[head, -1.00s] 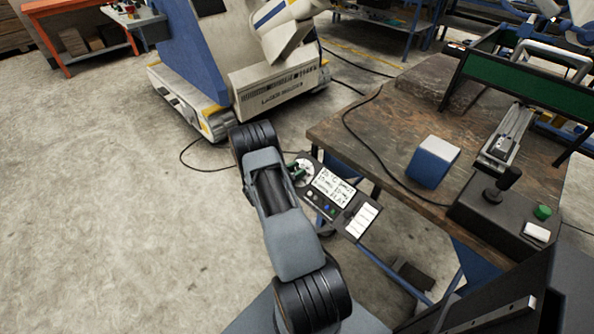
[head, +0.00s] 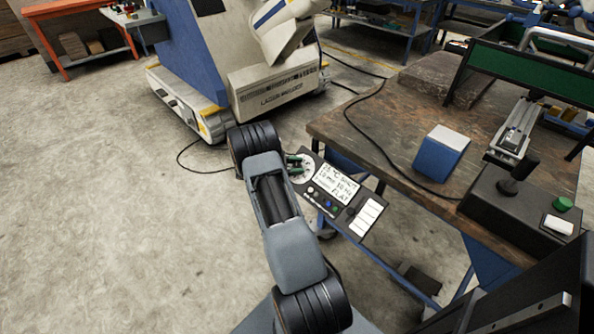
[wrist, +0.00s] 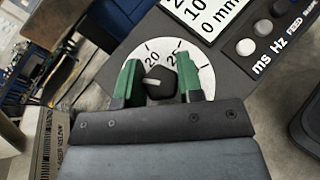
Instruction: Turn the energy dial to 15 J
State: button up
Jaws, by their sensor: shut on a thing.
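The energy dial is a dark round knob (wrist: 161,78) with a white pointer mark, on a white scale disc (wrist: 206,78) of the control panel. The numbers 20 and 25 show beside the knob in the wrist view; others are hidden behind my fingers. The mark points toward the left in that view. My gripper (wrist: 160,82) has its two green fingers on either side of the knob and is shut on it. In the head view my gripper (head: 295,162) is at the panel's left end, over the disc (head: 302,173), and the knob is too small to read.
The panel (head: 325,210) has a white display (head: 338,182) and several buttons beside the dial. It stands by a wooden bench (head: 390,135) with a blue and white box (head: 441,153) and a dark joystick box (head: 500,205). A large welding machine (head: 270,85) stands behind.

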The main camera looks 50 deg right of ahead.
jog(key=shift+m+g+y+b, duration=0.65)
jog(key=shift+m+y, duration=0.25)
jog(key=shift+m, duration=0.4)
jog(key=o, duration=0.9)
jog(key=shift+o, duration=0.2)
jog(key=shift+a, duration=0.1)
jog(key=v, duration=1.3)
jog(key=shift+w+a+r+p, duration=0.15)
jog(key=shift+w+p, duration=0.15)
